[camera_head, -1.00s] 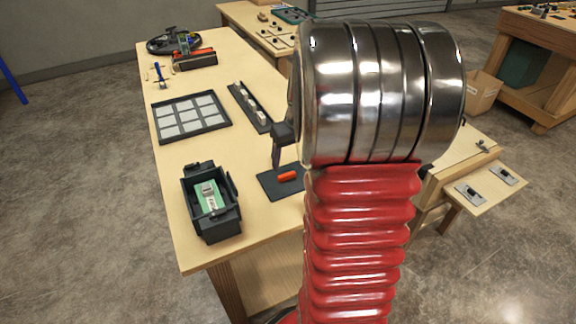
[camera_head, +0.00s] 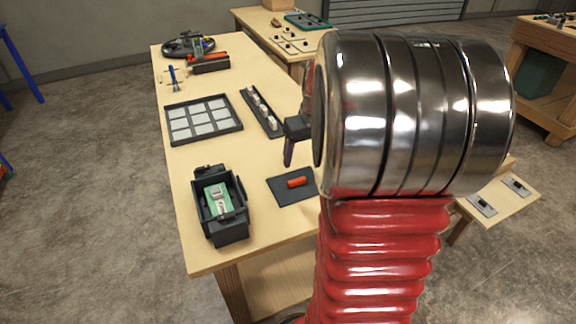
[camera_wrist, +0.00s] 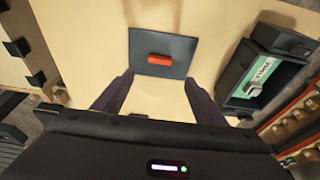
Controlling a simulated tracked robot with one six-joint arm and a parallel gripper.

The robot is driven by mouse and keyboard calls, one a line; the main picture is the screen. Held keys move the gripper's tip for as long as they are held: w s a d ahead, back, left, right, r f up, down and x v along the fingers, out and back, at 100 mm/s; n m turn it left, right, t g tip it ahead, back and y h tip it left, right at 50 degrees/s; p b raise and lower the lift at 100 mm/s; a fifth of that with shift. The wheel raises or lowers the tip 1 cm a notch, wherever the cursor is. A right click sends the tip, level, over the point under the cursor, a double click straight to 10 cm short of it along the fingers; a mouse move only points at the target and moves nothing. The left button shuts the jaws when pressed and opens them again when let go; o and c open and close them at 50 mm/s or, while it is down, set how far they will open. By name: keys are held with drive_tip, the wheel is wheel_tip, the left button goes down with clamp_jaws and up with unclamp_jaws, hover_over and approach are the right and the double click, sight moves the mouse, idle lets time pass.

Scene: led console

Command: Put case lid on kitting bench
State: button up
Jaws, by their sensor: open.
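The case lid (camera_head: 283,190) appears to be a dark flat plate with a red-orange grip on top, lying flat on the wooden bench (camera_head: 200,165). It also shows in the wrist view (camera_wrist: 174,47), at the upper middle. My gripper (camera_wrist: 158,77) is open and empty, its two dark fingers spread towards the lid's near corners. In the head view one finger (camera_head: 289,153) shows above and beyond the lid, and my arm hides the rest. The open case (camera_head: 239,230) stands left of the lid, with a green board inside. I cannot tell which bench is the kitting bench.
On the same bench are a tray of pale squares (camera_head: 196,140), a narrow rack of white parts (camera_head: 274,127) and, at the far end, a round dark item (camera_head: 180,48). Another bench (camera_head: 247,18) stands behind. A side table (camera_head: 512,212) with switches is at right.

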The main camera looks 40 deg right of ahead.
drive_tip(key=s+a+r+n+t, duration=0.1)
drive_tip(key=s+a, duration=0.3)
drive_tip(key=a, duration=0.6)
drive_tip(key=s+a+r+n, duration=0.1)
drive_tip(key=s+a+r, duration=0.2)
drive_tip(key=a, duration=0.7)
drive_tip(key=s+a+r+n+t, duration=0.1)
drive_tip(key=s+a+r, duration=0.2)
drive_tip(key=s+a, duration=0.3)
drive_tip(key=a, duration=0.5)
drive_tip(key=shift+t+y, duration=0.3)
drive_tip(key=shift+y, duration=0.1)
